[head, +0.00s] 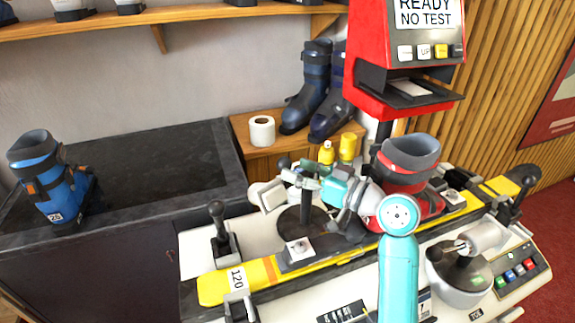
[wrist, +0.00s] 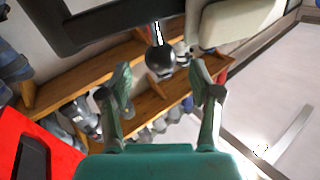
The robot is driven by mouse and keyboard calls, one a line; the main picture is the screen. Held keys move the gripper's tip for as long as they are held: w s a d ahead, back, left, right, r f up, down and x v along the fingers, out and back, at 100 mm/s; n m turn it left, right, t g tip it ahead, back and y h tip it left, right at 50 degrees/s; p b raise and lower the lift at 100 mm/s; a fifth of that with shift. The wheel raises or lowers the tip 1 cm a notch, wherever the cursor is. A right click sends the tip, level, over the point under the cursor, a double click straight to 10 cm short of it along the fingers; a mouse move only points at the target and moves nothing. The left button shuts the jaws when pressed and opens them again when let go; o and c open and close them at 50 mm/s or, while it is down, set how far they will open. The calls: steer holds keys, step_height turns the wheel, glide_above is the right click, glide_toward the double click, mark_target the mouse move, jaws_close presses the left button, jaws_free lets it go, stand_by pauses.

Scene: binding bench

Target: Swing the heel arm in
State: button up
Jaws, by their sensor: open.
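The heel arm appears to be the unit behind the ski, with a dark round base (head: 292,222), a black post and a pale grey head (head: 268,196). In the wrist view a black bar (wrist: 110,22), a dark ball knob (wrist: 160,60) and a pale block (wrist: 215,22) show ahead of the fingers. My gripper (head: 298,172) is beside the head and partly covers the unit. In the wrist view my gripper (wrist: 161,82) is open and empty, with the knob between and beyond its fingertips; contact cannot be told. A red-and-grey boot (head: 408,165) stands on the yellow ski (head: 215,287).
A similar unit with a pale roller (head: 483,237) stands front right, near a TOE label. Black clamps (head: 220,232) hold the ski. A red display (head: 408,60) reads READY NO TEST. A blue boot (head: 50,180) stands on the dark counter (head: 165,160), which is otherwise clear.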

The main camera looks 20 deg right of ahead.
steer(key=v, duration=0.7)
steer(key=shift+s+d, duration=0.2)
steer(key=shift+s, duration=0.1)
steer(key=m+t+h, duration=0.3)
steer(key=m+h, duration=0.2)
steer(key=h, duration=0.2)
glide_toward(284, 162)
steer(key=f, duration=0.1)
steer(key=w, duration=0.3)
steer(key=w+a, duration=0.1)
steer(key=w, duration=0.7)
steer(key=shift+a+f, duration=0.15)
steer(key=shift+f, duration=0.1)
jaws_close()
